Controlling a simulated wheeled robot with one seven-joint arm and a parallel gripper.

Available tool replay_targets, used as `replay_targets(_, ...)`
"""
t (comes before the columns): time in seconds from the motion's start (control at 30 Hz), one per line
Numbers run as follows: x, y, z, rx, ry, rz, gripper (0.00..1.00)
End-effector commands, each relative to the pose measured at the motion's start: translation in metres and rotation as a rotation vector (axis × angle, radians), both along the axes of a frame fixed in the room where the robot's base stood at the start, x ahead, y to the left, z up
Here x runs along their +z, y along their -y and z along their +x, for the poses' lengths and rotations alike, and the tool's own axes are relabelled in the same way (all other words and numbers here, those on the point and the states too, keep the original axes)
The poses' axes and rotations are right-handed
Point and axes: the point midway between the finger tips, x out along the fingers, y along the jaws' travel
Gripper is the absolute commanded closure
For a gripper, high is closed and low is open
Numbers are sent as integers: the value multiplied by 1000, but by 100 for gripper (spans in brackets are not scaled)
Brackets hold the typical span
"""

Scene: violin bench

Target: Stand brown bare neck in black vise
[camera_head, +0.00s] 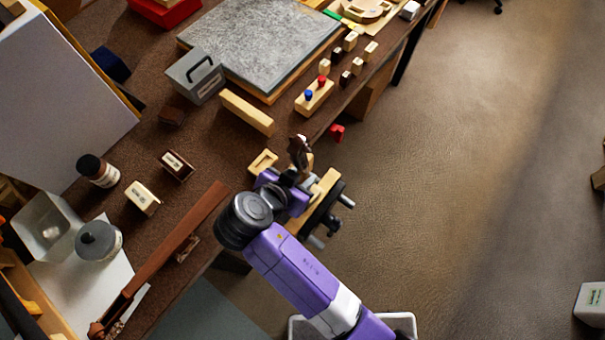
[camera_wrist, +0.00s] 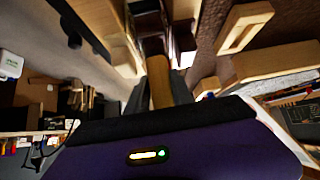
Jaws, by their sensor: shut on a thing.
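My gripper (camera_head: 298,172) is shut on a brown neck (camera_head: 298,147), beside the bench's front edge. The neck's dark brown end stands up above the fingers in the head view. In the wrist view a tan-brown length of the neck (camera_wrist: 160,84) runs between the two grey fingers. The black vise (camera_head: 325,212), with pale wooden jaws (camera_head: 325,186), is at the bench edge, just right of and partly behind my gripper. My wrist hides part of it. I cannot tell whether the neck's lower end is between the jaws or beside them.
A pale wooden frame (camera_head: 263,162) and a pale bar (camera_head: 246,112) lie close behind my gripper. A long brown rail (camera_head: 170,250) is to the left. Small labelled blocks (camera_head: 142,198) and a jar (camera_head: 98,171) stand farther left. The floor at right is open.

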Motion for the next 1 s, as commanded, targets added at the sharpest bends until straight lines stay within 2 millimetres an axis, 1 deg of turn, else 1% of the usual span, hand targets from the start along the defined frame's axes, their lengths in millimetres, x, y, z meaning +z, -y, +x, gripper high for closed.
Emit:
replay_targets(0.77,-18,0,0,0,0,0,100)
replay_targets(0.8,-18,0,0,1,0,1,71)
replay_targets(0.87,-17,0,0,1,0,1,59)
replay_targets(0.9,-17,0,0,1,0,1,51)
replay_targets(0.93,-18,0,0,1,0,1,47)
replay_targets(1.0,-18,0,0,1,0,1,47)
